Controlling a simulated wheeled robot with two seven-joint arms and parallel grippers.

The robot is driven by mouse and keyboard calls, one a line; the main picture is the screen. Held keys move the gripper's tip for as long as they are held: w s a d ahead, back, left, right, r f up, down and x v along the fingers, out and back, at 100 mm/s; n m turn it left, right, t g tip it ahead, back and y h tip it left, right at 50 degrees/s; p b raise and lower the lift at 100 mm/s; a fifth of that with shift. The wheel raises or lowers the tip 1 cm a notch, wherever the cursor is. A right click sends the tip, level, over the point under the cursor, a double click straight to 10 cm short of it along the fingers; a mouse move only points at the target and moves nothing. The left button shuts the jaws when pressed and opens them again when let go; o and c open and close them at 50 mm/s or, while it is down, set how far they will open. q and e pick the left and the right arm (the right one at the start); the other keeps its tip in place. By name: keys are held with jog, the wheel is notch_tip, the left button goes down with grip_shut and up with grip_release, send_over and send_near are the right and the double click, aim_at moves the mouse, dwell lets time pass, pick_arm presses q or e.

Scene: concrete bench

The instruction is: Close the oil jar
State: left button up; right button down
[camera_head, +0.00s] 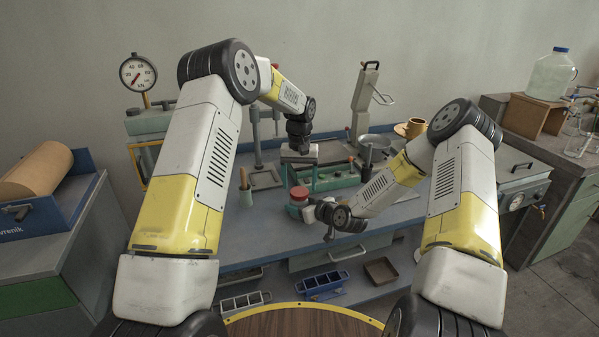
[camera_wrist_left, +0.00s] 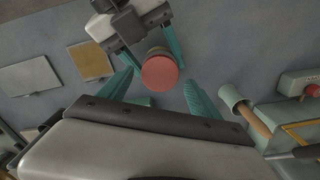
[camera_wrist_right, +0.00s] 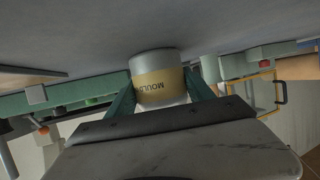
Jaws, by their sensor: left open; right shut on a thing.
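The oil jar (camera_head: 297,211) stands upright on the bench with a red lid (camera_head: 299,193) on top. How tightly the lid sits cannot be told. My right gripper (camera_head: 312,212) is shut around the jar's side. The right wrist view shows the jar's label reading "MOULD" (camera_wrist_right: 159,86), upside down, between its fingers. My left gripper (camera_head: 299,168) points down above the lid, open and empty. In the left wrist view the red lid (camera_wrist_left: 160,73) shows between its spread fingers, seemingly below them.
A wooden-handled brush (camera_head: 244,180) in a holder stands left of the jar. A pressure gauge (camera_head: 138,73) is at the far left. The bench front left is clear.

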pick_arm(q)
jog(key=shift+f, duration=1.1)
jog(key=c, duration=1.5)
jog(key=o, duration=1.7)
jog(key=shift+c, duration=0.2)
notch_tip(320, 180, up, 12)
